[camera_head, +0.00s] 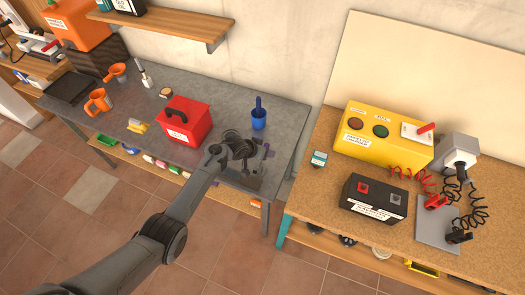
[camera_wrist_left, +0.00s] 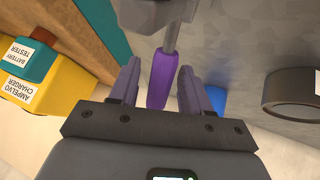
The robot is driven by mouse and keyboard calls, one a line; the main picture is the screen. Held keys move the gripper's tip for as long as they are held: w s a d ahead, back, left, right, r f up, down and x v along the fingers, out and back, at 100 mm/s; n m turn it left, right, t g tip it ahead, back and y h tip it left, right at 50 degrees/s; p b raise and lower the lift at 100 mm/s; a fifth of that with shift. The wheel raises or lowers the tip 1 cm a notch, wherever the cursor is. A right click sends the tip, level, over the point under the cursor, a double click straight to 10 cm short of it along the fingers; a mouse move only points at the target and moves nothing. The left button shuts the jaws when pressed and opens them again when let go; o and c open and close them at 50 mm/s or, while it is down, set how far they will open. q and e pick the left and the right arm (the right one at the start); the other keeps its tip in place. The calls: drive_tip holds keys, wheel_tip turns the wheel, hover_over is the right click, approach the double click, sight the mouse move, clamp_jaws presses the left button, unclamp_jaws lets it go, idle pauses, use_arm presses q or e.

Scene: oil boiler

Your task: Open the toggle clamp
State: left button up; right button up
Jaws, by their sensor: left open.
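The toggle clamp's purple handle (camera_wrist_left: 163,80) shows in the left wrist view, with a grey metal rod (camera_wrist_left: 172,32) running from its far end. My left gripper (camera_wrist_left: 157,90) is open, with one finger on each side of the handle. There appears to be a gap on both sides, and I cannot tell whether a finger touches it. In the head view my left gripper (camera_head: 262,152) is over the right part of the grey metal table and hides most of the clamp. My right gripper is not in view.
The wooden table (camera_head: 312,205) to the right holds a yellow charger (camera_head: 380,133), a black battery (camera_head: 374,198) and coiled cables.

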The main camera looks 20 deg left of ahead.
use_arm(q)
drive_tip(key=p+v, duration=0.1)
drive_tip(key=v, duration=0.9)
drive_tip(key=shift+s+r+p, duration=0.25)
drive_tip(key=shift+s+p, duration=0.05)
drive_tip(key=shift+p, duration=0.05)
drive_tip(key=shift+a, duration=0.1)
drive_tip(key=s+d+r+g+y+p, duration=0.1)
drive_tip(key=s+r, duration=0.1)
drive_tip(key=s, duration=0.9)
drive_tip(key=s+r+g+y+p, duration=0.1)
drive_tip(key=s+r, duration=0.2)
drive_tip(key=s, duration=0.8)
drive_tip(key=s+d+r+g+y+p, duration=0.1)
drive_tip(key=s+r, duration=0.1)
drive_tip(key=s, duration=1)
drive_tip(key=shift+d+r+m+y, duration=0.3)
drive_tip(key=shift+m, duration=0.1)
drive_tip(key=shift+s, duration=0.1)
